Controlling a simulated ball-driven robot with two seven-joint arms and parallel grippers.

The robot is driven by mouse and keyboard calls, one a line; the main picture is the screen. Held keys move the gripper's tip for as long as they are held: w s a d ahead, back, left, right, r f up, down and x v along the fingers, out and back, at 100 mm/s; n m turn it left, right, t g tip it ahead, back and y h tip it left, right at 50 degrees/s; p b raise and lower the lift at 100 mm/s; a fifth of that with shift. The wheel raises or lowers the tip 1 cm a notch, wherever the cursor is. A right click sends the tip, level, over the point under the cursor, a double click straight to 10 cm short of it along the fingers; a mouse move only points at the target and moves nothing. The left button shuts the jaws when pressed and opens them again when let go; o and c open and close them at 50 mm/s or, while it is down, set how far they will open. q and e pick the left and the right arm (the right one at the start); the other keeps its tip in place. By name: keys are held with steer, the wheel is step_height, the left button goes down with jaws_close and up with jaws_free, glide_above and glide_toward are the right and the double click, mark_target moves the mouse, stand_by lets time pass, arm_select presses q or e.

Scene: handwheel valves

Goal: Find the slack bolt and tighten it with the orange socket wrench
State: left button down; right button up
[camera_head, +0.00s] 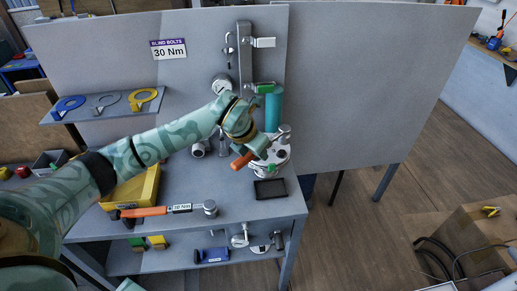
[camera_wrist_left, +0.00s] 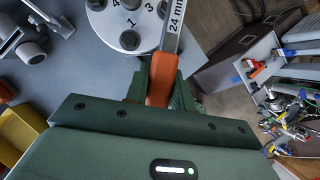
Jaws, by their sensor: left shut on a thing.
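My left gripper (camera_head: 252,152) is shut on the orange handle of a wrench (camera_head: 241,161). In the left wrist view the gripper (camera_wrist_left: 160,88) grips this wrench (camera_wrist_left: 173,30), whose grey shank reads "24 mm"; its far end is out of frame. A round pale flange (camera_head: 270,160) with several dark bolts stands on the bench beside the gripper. In the left wrist view the flange (camera_wrist_left: 112,28) shows the numbers 1, 3 and 4. I cannot tell which bolt is slack, or whether the wrench touches one. My right gripper is not in view.
Another orange-handled wrench (camera_head: 150,211), labelled "30 Nm", lies along the bench front. A yellow bin (camera_head: 138,190) is at left and a dark tray (camera_head: 270,189) at front right. A sign (camera_head: 168,49) reads "BLIND BOLTS 30 Nm". A green cylinder (camera_head: 274,108) stands behind the flange.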

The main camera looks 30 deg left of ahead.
arm_select(q)
step_height(320, 180, down, 3)
steer(key=shift+r+b, duration=0.15)
steer(key=shift+b, duration=0.7)
steer(key=shift+a+p, duration=0.1)
steer(key=shift+p, duration=0.25)
